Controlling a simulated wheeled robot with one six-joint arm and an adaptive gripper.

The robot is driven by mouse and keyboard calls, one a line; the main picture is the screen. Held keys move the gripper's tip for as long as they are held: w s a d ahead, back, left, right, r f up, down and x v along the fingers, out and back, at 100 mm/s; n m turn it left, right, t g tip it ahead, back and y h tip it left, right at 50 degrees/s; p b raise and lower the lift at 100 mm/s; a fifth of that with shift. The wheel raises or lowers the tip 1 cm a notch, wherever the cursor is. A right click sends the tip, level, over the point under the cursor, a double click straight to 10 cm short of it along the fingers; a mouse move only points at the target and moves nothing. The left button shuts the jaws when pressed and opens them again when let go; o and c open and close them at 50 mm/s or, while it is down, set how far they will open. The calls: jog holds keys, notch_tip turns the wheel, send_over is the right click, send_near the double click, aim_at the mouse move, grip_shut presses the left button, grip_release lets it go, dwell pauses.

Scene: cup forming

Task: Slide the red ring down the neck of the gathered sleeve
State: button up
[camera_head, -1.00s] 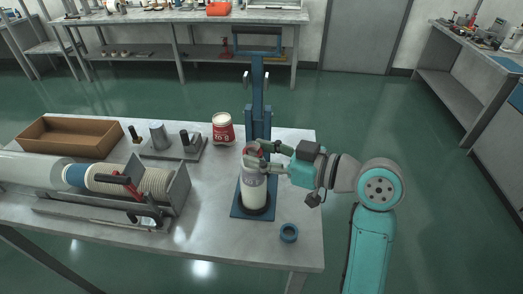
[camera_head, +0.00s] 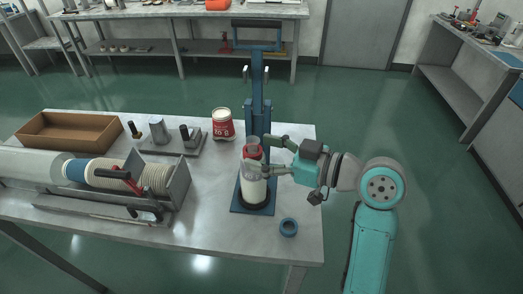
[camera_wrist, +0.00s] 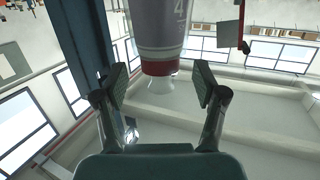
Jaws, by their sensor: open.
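The red ring (camera_head: 252,152) sits around the gathered clear sleeve, near the top of the white printed cylinder (camera_head: 254,191) standing on the blue press base. In the wrist view the ring (camera_wrist: 160,68) is a red band where the grey-white body meets the short clear neck (camera_wrist: 160,84). My gripper (camera_head: 265,153) is open at ring height, one finger behind and one in front. In the wrist view my gripper (camera_wrist: 162,84) has a finger on each side of the neck, with gaps and nothing held. I cannot tell how snugly the ring sits.
A blue press column (camera_head: 258,95) stands right behind the cylinder. A red-and-white can (camera_head: 223,124) stands at the back; a brown tray (camera_head: 68,131) and a roller fixture (camera_head: 182,183) are left.

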jog(key=v, duration=1.1)
jog(key=shift+s+d, duration=0.1)
jog(key=shift+d, duration=0.15)
